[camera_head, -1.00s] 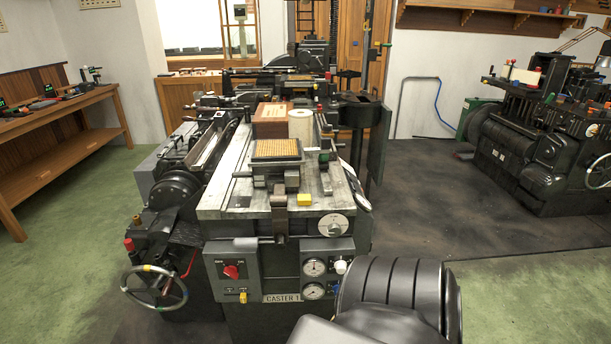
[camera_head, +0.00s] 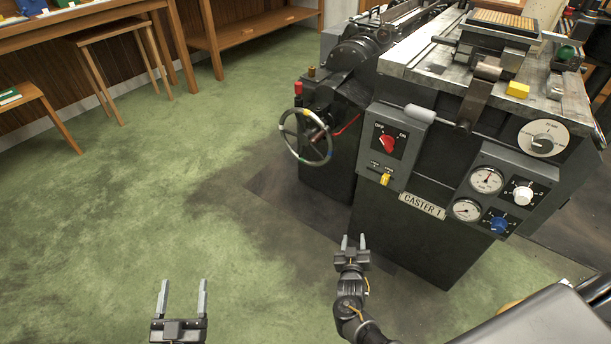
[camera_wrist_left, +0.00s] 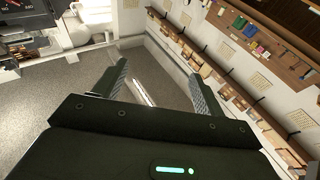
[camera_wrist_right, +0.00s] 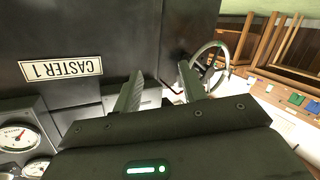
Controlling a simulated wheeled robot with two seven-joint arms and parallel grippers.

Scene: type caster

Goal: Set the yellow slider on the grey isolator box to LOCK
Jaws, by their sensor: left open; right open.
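The grey isolator box (camera_head: 394,146) is on the front of the caster, in the right half of the head view. It carries a red rotary switch (camera_head: 387,145) marked OFF and ON. The small yellow slider (camera_head: 385,179) is at its lower edge, under small labels too fine to read surely. My left gripper (camera_head: 183,285) is open and empty, low over the green floor, well left of the box. My right gripper (camera_head: 353,242) is open and empty, below the box and apart from it. Neither wrist view clearly shows the slider.
The CASTER 1 plate (camera_head: 422,205) and gauges (camera_head: 487,180) are right of the box. A handwheel (camera_head: 306,137) juts out to its left. A yellow block (camera_head: 517,90) lies on the machine top. The green floor (camera_head: 150,215) on the left is clear.

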